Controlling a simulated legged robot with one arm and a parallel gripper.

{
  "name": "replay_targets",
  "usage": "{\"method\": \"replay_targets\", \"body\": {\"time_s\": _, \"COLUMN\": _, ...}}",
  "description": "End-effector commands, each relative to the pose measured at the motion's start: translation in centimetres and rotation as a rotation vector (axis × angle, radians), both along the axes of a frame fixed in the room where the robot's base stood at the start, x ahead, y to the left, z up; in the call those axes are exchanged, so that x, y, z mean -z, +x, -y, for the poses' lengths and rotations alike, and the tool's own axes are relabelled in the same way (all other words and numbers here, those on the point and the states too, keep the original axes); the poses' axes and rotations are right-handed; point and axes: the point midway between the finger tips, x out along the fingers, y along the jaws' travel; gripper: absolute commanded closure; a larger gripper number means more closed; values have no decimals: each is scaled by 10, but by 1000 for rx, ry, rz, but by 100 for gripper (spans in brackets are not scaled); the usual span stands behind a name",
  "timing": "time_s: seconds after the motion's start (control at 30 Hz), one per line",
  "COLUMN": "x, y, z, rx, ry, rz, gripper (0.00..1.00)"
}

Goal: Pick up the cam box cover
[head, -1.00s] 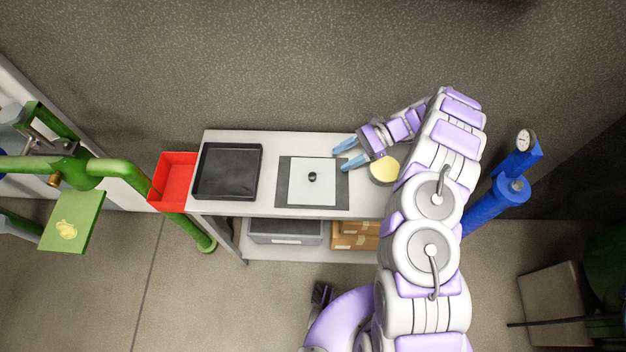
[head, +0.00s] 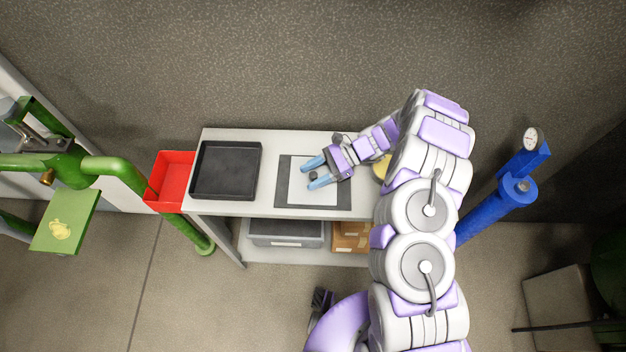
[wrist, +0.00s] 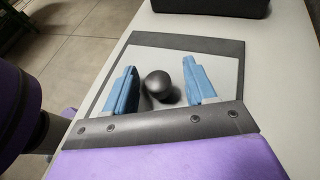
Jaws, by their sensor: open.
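The cam box cover (head: 299,194) appears as a flat white square with a black round knob (head: 313,176), lying on a dark grey mat (head: 281,188) on the table. My gripper (head: 311,174) is open above the cover, with its blue fingertips on either side of the knob. In the wrist view the knob (wrist: 158,85) stands between the two blue fingers (wrist: 160,88), nearer the left one, with a gap on each side. The fingers do not appear closed on it. My gripper hides the right part of the cover in the head view.
A black open tray (head: 255,172) is on the table left of the mat. A red bin (head: 170,180) is at the table's left end. A yellow round thing (head: 381,168) is partly hidden behind my arm. A blue post (head: 497,208) stands at right.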

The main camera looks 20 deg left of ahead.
Motion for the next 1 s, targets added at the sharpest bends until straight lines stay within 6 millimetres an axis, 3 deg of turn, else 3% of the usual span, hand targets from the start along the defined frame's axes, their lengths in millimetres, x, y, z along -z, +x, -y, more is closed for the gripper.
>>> {"method": "replay_targets", "body": {"time_s": 0.2, "x": 0, "y": -1, "z": 0, "rx": 0, "ry": 1, "rz": -1, "gripper": 46}}
{"method": "replay_targets", "body": {"time_s": 0.77, "x": 0, "y": -1, "z": -1, "rx": 0, "ry": 2, "rz": -1, "gripper": 99}}
{"method": "replay_targets", "body": {"time_s": 1.0, "x": 0, "y": -1, "z": -1, "rx": 0, "ry": 2, "rz": -1, "gripper": 100}}
